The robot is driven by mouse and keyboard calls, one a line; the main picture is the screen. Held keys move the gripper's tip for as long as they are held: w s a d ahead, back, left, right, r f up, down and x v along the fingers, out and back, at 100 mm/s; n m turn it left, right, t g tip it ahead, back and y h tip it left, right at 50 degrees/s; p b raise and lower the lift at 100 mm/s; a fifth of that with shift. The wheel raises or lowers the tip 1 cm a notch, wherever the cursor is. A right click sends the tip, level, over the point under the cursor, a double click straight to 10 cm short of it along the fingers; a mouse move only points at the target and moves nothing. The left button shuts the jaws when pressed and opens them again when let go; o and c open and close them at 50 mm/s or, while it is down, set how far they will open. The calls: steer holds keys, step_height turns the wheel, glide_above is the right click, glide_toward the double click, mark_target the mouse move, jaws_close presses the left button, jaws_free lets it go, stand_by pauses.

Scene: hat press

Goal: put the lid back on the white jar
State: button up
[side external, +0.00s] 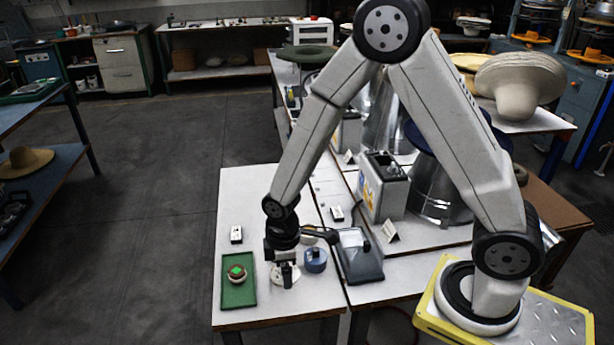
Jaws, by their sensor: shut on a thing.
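My gripper (286,281) points down over the front part of the white table, to the right of the green tray. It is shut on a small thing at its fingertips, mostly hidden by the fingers. A white round thing (277,280) shows around and below the fingertips. I cannot tell whether it is the white jar or its lid, or whether it rests on the table. A blue round container (316,262) stands close to the right of my gripper. Another pale round thing (308,239) is partly hidden behind my wrist.
A grey device (360,256) stands right of the blue container. The table's left rear is clear.

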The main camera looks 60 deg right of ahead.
steer(key=shift+d, duration=0.1)
steer(key=w+d, duration=0.4)
steer(key=d, duration=0.6)
steer(key=w+d, duration=0.4)
steer(key=d, duration=0.6)
steer(key=shift+r, duration=0.2)
steer(key=shift+d+f, duration=0.1)
steer(key=shift+f, duration=0.05)
steer(key=shift+f, duration=3)
steer(key=shift+f, duration=0.2)
steer(key=o, duration=0.9)
